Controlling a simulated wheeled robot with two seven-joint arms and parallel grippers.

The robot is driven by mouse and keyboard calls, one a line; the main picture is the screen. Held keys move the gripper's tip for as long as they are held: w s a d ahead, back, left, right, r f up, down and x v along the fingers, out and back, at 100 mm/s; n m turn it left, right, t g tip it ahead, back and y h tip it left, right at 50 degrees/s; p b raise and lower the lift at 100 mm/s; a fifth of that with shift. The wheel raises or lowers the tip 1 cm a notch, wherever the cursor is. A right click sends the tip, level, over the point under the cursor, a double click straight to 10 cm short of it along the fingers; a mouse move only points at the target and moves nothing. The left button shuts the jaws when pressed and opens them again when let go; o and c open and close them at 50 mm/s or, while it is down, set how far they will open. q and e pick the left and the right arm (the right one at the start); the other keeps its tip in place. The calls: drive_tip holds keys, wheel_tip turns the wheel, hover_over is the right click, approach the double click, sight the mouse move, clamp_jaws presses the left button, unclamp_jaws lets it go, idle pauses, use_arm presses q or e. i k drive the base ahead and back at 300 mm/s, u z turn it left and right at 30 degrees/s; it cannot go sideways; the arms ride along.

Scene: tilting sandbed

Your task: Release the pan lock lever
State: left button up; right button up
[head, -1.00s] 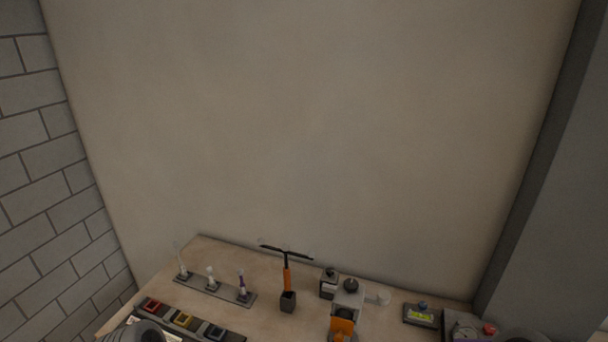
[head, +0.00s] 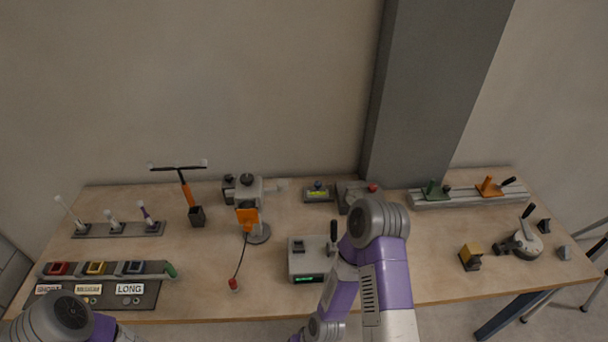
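No label marks the pan lock lever. A round grey device (head: 525,242) with an upright black lever (head: 527,211) stands at the right of the table in the head view; I cannot tell for sure that this is the pan lock. Another short black lever (head: 333,232) rises beside a grey box with a green display (head: 308,265), partly hidden by my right arm. My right arm crosses the bottom middle and my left arm shows at the bottom left. Neither gripper is in the picture.
A yellow-topped block (head: 470,256) stands left of the round device. A grey rail (head: 468,196) with green and orange clamps lies behind.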

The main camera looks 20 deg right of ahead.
sight(518, 244)
drive_tip(key=z, duration=2.45)
drive_tip(key=k, duration=0.7)
drive_tip(key=z, duration=0.15)
drive_tip(key=i, duration=0.7)
drive_tip(key=z, duration=0.7)
drive_tip(key=i, duration=0.4)
drive_tip(key=z, duration=0.15)
